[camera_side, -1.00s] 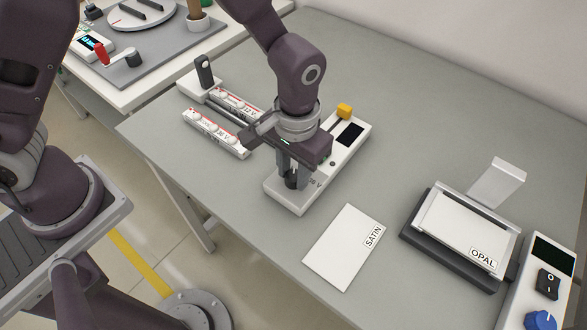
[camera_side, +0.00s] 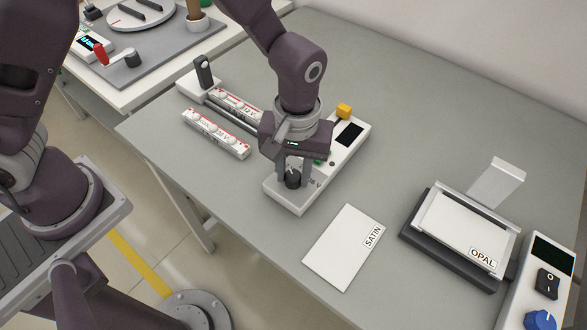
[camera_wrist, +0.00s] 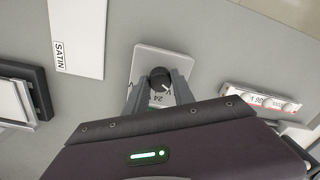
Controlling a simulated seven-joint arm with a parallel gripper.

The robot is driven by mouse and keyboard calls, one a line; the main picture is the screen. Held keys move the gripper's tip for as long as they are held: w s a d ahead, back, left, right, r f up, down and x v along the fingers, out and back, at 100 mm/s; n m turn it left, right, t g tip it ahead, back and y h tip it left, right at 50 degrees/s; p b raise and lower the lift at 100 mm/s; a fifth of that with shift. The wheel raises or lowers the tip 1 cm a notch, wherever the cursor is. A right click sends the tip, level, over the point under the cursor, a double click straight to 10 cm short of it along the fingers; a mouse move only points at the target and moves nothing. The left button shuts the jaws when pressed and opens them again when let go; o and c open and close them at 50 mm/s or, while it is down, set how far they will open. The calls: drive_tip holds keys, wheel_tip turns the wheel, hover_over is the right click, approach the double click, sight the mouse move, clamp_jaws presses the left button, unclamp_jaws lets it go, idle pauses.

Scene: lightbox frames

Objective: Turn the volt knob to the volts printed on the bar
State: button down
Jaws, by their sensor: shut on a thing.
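The black volt knob (camera_side: 293,181) sits near the front end of a white supply box (camera_side: 287,202). My gripper (camera_side: 292,176) points down over it and is shut on the knob. In the wrist view the knob (camera_wrist: 160,77) shows a white pointer line between my fingers, with a printed 24 beside it. The other volt marks are mostly hidden. Two white light bars with red stripes lie to the left: a nearer bar (camera_side: 217,135) and a farther bar (camera_side: 236,102). The farther label seems to read 12 V; the nearer one is too small to read surely.
The box has a dark display (camera_side: 350,134) and a yellow part (camera_side: 344,111) at its far end. A white SATIN sheet (camera_side: 340,245) lies to the right. Beyond it stand a dark frame with an OPAL sheet (camera_side: 460,240) and a unit with a blue knob (camera_side: 541,320).

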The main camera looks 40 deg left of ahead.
sight(294, 175)
idle(0.3)
drive_tip(key=c, duration=1.1)
unclamp_jaws()
drive_tip(key=shift+o, duration=0.2)
drive_tip(key=shift+r, duration=0.1)
wheel_tip(294, 175, up, 6)
drive_tip(key=shift+w+d+f, duration=0.1)
drive_tip(key=shift+r, duration=0.75)
drive_tip(key=s+a+r+m+t+h, duration=0.2)
drive_tip(key=s+a+r, duration=0.2)
drive_tip(key=a+r, duration=0.6)
drive_tip(key=s+a+r+m+t, duration=0.1)
drive_tip(key=s+a+r+t, duration=0.1)
drive_tip(key=s, duration=0.4)
drive_tip(key=s+a+r+m+t+y, duration=0.1)
drive_tip(key=s+a+r+m, duration=0.1)
drive_tip(key=s+a+r, duration=0.2)
drive_tip(key=shift+s+a+t+y, duration=0.3)
drive_tip(key=shift+s+a+t, duration=0.1)
drive_tip(key=shift+s+a, duration=0.6)
